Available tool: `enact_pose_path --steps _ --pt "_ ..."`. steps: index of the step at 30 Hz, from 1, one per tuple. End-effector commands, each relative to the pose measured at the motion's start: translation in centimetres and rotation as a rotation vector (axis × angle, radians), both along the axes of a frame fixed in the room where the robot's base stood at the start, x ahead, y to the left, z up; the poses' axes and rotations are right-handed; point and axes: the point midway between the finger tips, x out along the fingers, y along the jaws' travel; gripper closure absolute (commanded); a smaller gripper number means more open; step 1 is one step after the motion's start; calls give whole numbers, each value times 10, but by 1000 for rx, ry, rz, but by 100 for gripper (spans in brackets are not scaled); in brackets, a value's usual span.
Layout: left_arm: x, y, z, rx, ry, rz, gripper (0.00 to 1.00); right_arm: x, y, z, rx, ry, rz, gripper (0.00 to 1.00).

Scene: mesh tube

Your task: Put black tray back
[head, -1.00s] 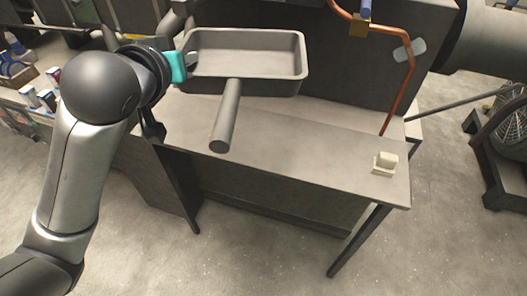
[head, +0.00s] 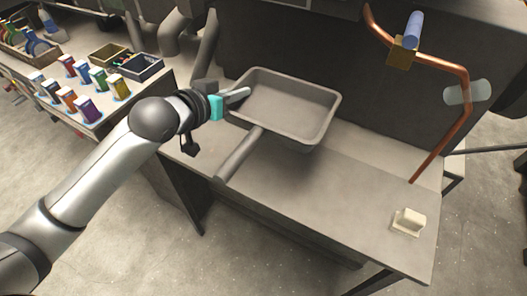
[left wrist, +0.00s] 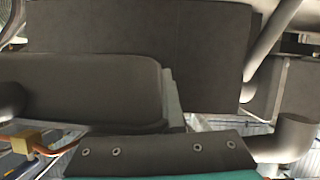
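The black tray (head: 312,133), a dark grey rectangular pan with an open top, is over the left part of the workbench in the head view. My left gripper (head: 238,95) is at its left wall, with a pale finger over the rim, and appears shut on that wall. The other finger is hidden. In the left wrist view the tray (left wrist: 80,85) fills the left middle as a dark rounded panel, against the pale finger (left wrist: 172,100). I cannot tell whether the tray touches the bench. My right gripper is not in view.
A grey tube (head: 240,155) projects below the tray's near side over the workbench (head: 330,205). A copper pipe (head: 440,135) with a blue-handled part rises at right. A small cream block (head: 408,222) sits near the right end.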

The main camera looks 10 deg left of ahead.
Motion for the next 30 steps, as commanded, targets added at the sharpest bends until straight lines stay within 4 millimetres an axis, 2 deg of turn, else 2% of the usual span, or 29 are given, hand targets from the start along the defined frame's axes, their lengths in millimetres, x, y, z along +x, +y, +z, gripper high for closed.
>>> enact_pose_path --steps 1,5,12,15,23,27,30 --pt "-1 0 -19 -1 7 0 100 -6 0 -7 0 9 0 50" --pt "-1 0 -55 0 6 1 100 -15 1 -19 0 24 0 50" --pt "-1 0 -115 0 4 1 100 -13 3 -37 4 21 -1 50" --pt "-1 0 -130 -1 2 1 100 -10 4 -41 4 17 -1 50" --pt "-1 0 -148 0 1 1 100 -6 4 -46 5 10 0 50" --pt "-1 0 -171 -1 3 1 100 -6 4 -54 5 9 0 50" --pt "-1 0 -181 1 1 1 100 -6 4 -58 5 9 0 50"
